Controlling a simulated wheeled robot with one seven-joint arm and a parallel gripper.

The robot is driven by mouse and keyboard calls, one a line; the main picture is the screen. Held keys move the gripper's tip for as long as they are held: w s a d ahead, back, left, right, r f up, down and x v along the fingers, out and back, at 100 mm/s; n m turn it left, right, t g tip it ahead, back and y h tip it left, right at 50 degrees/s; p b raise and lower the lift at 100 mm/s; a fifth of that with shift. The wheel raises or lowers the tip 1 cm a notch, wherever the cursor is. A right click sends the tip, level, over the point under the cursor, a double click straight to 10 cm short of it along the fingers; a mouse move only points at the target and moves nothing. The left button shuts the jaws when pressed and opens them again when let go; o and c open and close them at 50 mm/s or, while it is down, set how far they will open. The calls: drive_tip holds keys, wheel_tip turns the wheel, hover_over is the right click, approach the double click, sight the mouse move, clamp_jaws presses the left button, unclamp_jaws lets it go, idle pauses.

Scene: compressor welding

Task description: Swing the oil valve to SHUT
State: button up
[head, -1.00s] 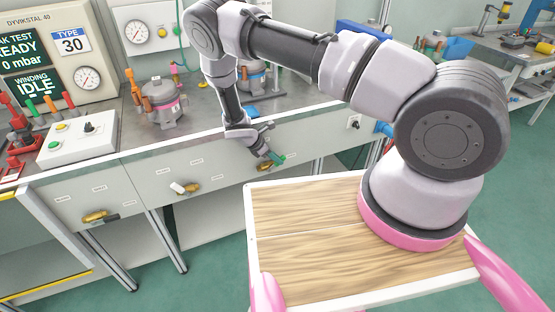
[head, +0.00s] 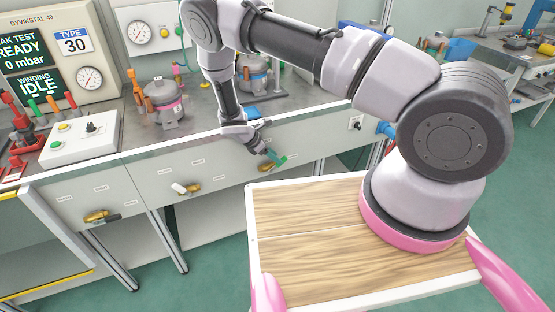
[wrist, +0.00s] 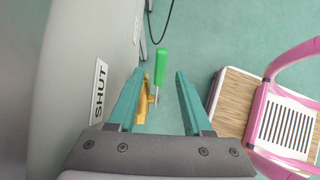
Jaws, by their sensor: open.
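A valve with a green lever handle (wrist: 160,66) and a brass body (wrist: 144,100) shows in the wrist view. In the head view its brass body (head: 265,167) sits low on the grey bench front, partly hidden by my gripper (head: 272,155). In the wrist view my gripper (wrist: 159,73) is open, its teal fingers on either side of the green handle with gaps showing. A SHUT label (wrist: 99,90) is on the panel left of the fingers. The valve names are too small to read.
Two other brass valves are on the bench front, one with a black handle (head: 98,216) and one with a white handle (head: 184,188). A wood-topped cart with a white rim (head: 252,240) stands near the bench. Compressors (head: 163,102) stand on the bench top.

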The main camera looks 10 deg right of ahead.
drive_tip(key=v, duration=0.8)
